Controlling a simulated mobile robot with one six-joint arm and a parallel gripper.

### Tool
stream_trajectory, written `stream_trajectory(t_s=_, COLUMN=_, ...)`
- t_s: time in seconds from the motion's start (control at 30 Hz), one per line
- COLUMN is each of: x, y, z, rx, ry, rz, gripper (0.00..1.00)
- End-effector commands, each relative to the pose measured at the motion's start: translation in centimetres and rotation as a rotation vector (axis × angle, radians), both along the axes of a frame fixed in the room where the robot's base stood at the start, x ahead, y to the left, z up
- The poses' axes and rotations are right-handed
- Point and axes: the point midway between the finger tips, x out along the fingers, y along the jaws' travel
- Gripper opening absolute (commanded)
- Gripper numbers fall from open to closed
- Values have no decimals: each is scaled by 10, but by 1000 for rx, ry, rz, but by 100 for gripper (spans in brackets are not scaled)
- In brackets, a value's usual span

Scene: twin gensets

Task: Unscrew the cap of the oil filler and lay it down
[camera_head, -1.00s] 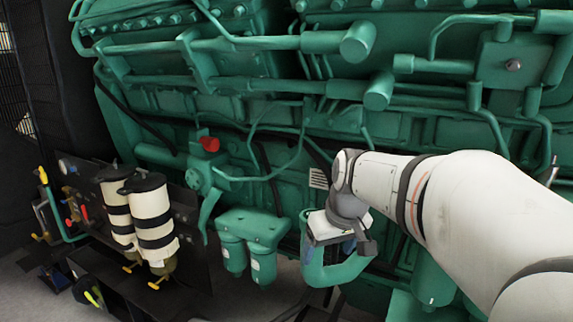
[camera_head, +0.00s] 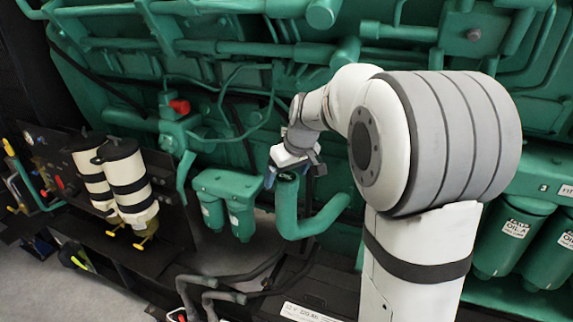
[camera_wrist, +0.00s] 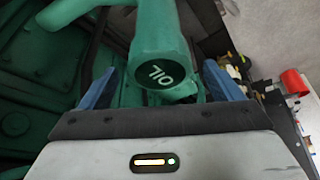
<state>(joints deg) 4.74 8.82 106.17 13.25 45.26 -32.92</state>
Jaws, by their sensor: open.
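The oil filler is a bent green pipe (camera_head: 287,212) in front of the engine, its upper end rising to my gripper. Its cap (camera_wrist: 155,72) shows in the wrist view as a dark disc with white OIL lettering, upside down. My gripper (camera_wrist: 162,88) is open, with one blue finger on each side of the cap and a visible gap on both sides. In the head view my gripper (camera_head: 284,178) is at the top of the pipe, tilted, and largely hides the cap there. The cap is on the pipe.
Two green canisters (camera_head: 228,215) hang left of the filler. Two white-and-black cylinders (camera_head: 118,180) stand further left, near a red knob (camera_head: 179,106). Dark hoses (camera_head: 215,285) run below. Green filters (camera_head: 510,235) stand at the right. Engine pipework lies close behind my arm.

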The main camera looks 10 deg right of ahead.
Motion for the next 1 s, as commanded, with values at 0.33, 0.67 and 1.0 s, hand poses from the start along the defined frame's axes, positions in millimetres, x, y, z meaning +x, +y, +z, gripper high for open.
stream_trajectory(t_s=0.33, x=0, y=0, z=-2, rx=0, ry=-1, rz=-1, gripper=80)
stream_trajectory(t_s=0.67, x=0, y=-1, z=-1, rx=0, ry=0, rz=-2, gripper=53)
stream_trajectory(t_s=1.0, x=0, y=-2, z=-3, rx=-1, ry=0, rz=22, gripper=36)
